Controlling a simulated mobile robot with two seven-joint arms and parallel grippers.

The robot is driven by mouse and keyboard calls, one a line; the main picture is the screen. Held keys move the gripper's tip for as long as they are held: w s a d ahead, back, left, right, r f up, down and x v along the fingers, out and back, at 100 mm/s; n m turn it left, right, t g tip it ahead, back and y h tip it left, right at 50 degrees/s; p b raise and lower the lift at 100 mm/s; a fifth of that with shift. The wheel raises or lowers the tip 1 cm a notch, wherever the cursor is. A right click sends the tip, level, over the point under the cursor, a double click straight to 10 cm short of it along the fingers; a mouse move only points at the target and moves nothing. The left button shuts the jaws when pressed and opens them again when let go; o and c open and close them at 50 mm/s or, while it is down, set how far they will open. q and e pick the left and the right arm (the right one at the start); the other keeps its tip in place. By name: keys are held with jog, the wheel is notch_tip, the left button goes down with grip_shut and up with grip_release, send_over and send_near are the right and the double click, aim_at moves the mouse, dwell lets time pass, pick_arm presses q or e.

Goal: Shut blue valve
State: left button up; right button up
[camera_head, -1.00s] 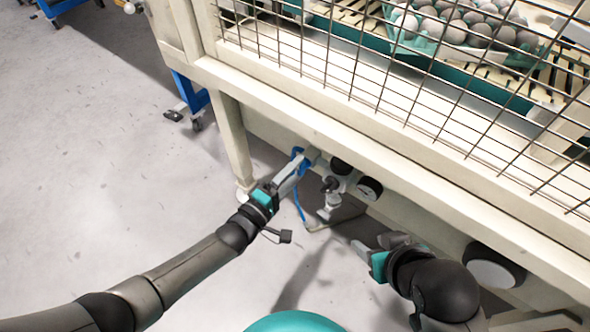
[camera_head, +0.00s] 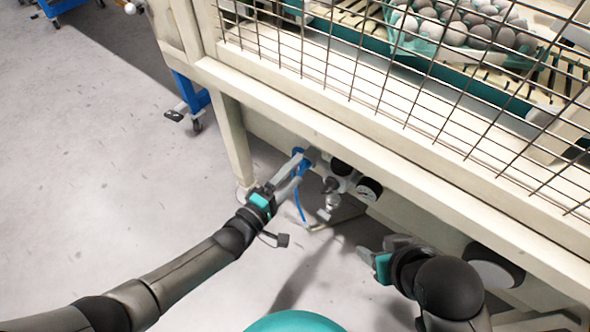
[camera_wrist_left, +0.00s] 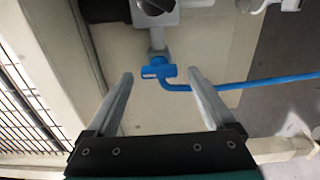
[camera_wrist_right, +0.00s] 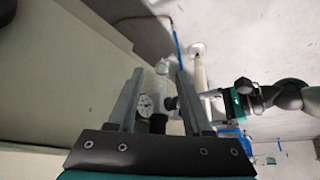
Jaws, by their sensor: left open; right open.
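The blue valve (camera_wrist_left: 159,71) sits on a grey fitting under the machine, with a blue hose running from it to the right in the left wrist view. In the head view the valve (camera_head: 298,152) is partly hidden by my left gripper (camera_head: 290,165). My left gripper (camera_wrist_left: 158,82) is open, its two fingers apart on either side of the valve, with no clear contact. My right gripper (camera_head: 380,248) is open and empty, lower right of the valve. In the right wrist view my right gripper (camera_wrist_right: 158,72) has the gauge assembly further off between its fingers.
A pressure gauge (camera_head: 368,190) and grey fittings are right of the valve. The cream machine frame (camera_head: 330,135) and wire mesh (camera_head: 400,80) stand above, with eggs (camera_head: 450,30) behind the mesh. A cream leg (camera_head: 233,145) is left of the valve.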

pick_arm(q)
jog(key=p+v, duration=0.3)
jog(key=v, duration=1.1)
jog(key=shift+p, duration=0.35)
pick_arm(e)
notch_tip(320, 180, down, 6)
jog(key=s+d+g, duration=0.1)
jog(key=g, duration=0.1)
jog(key=shift+s+d+f+h, duration=0.15)
jog(key=shift+s+f+h, duration=0.05)
jog(key=shift+h, duration=0.1)
pick_arm(q)
jog(key=shift+s+a, duration=0.1)
jog(key=shift+a, duration=0.05)
